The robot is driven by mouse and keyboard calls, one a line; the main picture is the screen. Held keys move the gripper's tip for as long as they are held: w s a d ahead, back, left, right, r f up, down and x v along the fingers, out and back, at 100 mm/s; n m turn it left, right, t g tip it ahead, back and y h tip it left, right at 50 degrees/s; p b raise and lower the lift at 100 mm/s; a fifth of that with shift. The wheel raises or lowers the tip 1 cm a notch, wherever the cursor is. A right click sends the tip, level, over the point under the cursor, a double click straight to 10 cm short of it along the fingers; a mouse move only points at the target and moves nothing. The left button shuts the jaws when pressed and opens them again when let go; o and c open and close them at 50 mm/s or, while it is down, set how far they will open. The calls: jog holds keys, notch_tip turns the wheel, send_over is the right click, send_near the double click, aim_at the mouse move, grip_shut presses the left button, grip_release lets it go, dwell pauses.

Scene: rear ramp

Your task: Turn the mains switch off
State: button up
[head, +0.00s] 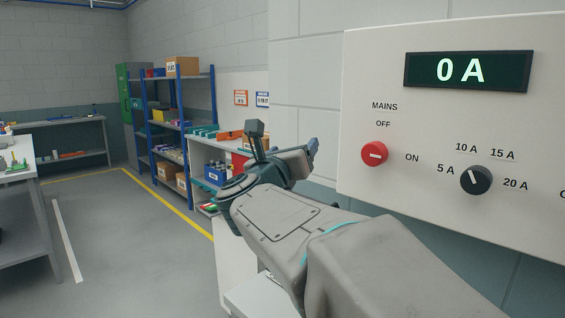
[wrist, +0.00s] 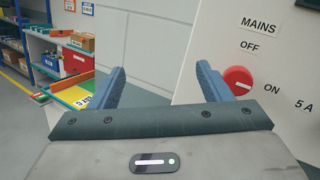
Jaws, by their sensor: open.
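The mains switch (head: 374,154) is a round red knob with a white bar on a pale panel (head: 440,220). OFF is printed above it and ON to its right. The white bar lies roughly level, towards ON. In the wrist view the red knob (wrist: 238,78) is at the right, partly hidden behind the right finger. My gripper (wrist: 160,90) is open and empty, its two blue fingers apart. In the head view my gripper (head: 312,155) is to the left of the panel, apart from the knob.
A black selector knob (head: 476,180) marked 5 A to 20 A sits right of the switch. A display (head: 468,70) above reads 0 A. A white shelf unit (head: 207,152) and a blue rack (head: 180,125) stand behind my arm. The floor at the left is mostly clear.

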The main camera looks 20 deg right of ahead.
aim_at(370, 155)
jog(key=s+d+f+m+g+h+b, duration=0.15)
jog(key=s+d+m+g+h, duration=0.35)
jog(key=m+g, duration=0.7)
jog(key=w+d+m+t+p, duration=0.1)
jog(key=d, duration=0.3)
jog(key=w+d+m+t+p, duration=0.1)
jog(key=d, duration=0.4)
jog(key=w+d+t+y, duration=0.1)
jog(key=d, duration=0.3)
jog(key=shift+d+f+m+p, duration=0.4)
jog(key=c, duration=1)
